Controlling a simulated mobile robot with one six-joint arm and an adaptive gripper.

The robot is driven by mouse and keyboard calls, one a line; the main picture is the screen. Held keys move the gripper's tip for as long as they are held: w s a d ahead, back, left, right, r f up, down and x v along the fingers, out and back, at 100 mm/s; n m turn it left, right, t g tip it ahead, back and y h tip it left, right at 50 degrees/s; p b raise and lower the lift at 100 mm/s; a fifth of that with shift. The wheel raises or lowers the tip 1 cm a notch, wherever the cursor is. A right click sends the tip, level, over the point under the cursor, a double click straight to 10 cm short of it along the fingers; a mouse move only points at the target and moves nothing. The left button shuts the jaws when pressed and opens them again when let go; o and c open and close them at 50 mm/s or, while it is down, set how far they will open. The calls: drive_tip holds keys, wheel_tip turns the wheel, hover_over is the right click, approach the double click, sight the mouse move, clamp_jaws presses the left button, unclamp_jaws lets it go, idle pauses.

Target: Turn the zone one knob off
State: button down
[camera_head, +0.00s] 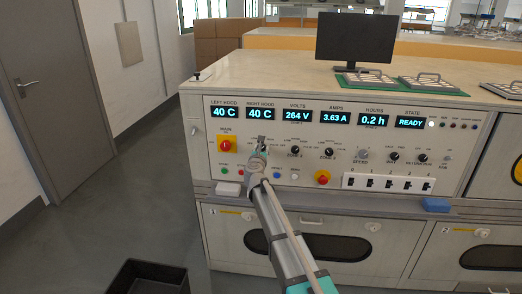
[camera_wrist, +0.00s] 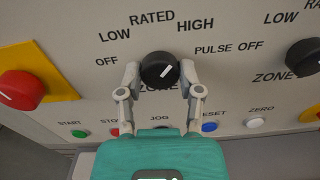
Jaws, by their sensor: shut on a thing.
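The black zone one knob (camera_wrist: 159,70) is in the wrist view, with "ZONE" printed below it and the number hidden. Its white pointer line leans up and right, roughly toward HIGH. OFF (camera_wrist: 107,62) is printed to the knob's left. My gripper (camera_wrist: 160,78) is shut on the knob, one finger at each side. In the head view my gripper (camera_head: 261,146) reaches the control panel (camera_head: 330,180) and mostly hides this knob. The state display (camera_head: 410,122) reads READY.
The red main switch (camera_head: 227,146) is left of the knob; the zone 2 knob (camera_head: 295,150) is right. Below my fingers are green, red, blue and white buttons, including the blue one (camera_wrist: 209,126). A red stop button (camera_head: 323,178) and several black switches (camera_head: 390,184) are farther right.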

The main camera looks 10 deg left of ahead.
drive_tip(key=shift+n, duration=0.4)
drive_tip(key=n, duration=2.3)
drive_tip(key=shift+n, duration=0.3)
drive_tip(key=shift+c, duration=1.3)
unclamp_jaws()
